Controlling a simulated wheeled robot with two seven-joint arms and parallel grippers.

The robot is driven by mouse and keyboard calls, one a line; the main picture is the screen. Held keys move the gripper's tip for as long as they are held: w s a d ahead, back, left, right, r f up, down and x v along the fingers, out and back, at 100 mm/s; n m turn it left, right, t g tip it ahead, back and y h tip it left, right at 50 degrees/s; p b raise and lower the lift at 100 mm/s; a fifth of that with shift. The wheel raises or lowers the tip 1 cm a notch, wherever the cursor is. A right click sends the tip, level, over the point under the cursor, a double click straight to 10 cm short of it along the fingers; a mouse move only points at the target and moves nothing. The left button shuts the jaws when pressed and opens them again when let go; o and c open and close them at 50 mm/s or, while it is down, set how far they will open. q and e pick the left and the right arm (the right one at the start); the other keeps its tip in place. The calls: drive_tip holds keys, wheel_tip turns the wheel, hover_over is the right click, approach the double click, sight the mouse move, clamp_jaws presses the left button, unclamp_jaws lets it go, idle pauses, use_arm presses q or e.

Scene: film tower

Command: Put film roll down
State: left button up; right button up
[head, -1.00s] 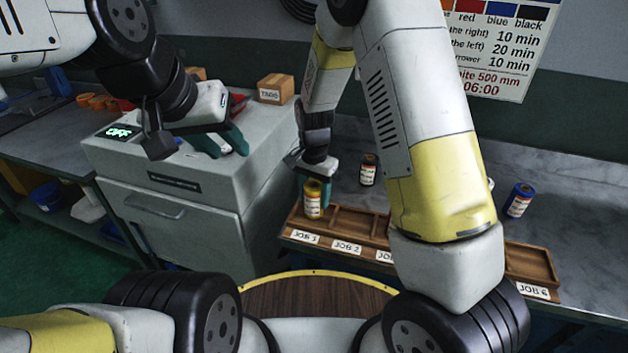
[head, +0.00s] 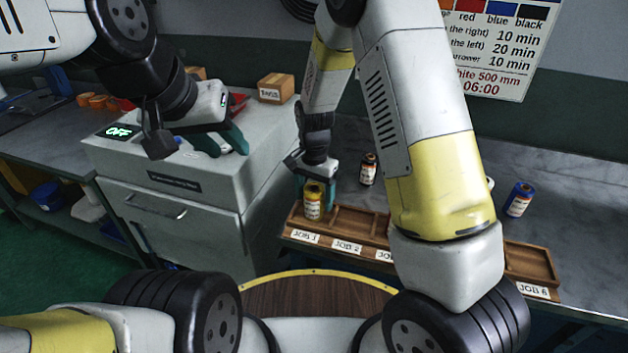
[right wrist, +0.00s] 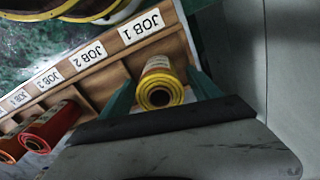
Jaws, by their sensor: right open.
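The film roll (head: 314,204) with a yellow end stands upright in the JOB 1 compartment of the wooden tray (head: 541,264) in the head view. My right gripper (head: 315,186) is right over it, pointing down. In the right wrist view the roll (right wrist: 160,88) sits between the two teal fingers of the right gripper (right wrist: 162,98), which are apart on either side of it. Whether a finger touches it I cannot tell. My left gripper (head: 221,143) is open and empty above the white machine at the left.
A red roll (right wrist: 52,126) shows in the right wrist view. A small cardboard box (head: 276,88) sits on the machine (head: 180,205). My right arm hides the tray's middle.

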wheel_tip(320, 180, up, 11)
drive_tip(key=shift+r, duration=0.2)
drive_tip(key=s+d+r+n+t+y, duration=0.1)
drive_tip(key=s+d+r+n, duration=0.1)
drive_tip(key=s+d+r, duration=0.4)
drive_tip(key=s+d+r+n+t+y, duration=0.1)
drive_tip(key=s+d+r+t+y, duration=0.15)
drive_tip(key=r, duration=0.45)
drive_tip(key=s+d+r+n+t, duration=0.1)
drive_tip(key=s+d+r, duration=0.1)
drive_tip(key=s, duration=0.3)
drive_tip(key=s+d+r+n+t+h, duration=0.1)
drive_tip(key=s+d+r+n, duration=0.1)
drive_tip(key=s, duration=0.4)
drive_tip(key=shift+d+r+t, duration=0.2)
drive_tip(key=shift+d+t, duration=0.15)
drive_tip(key=shift+d, duration=0.5)
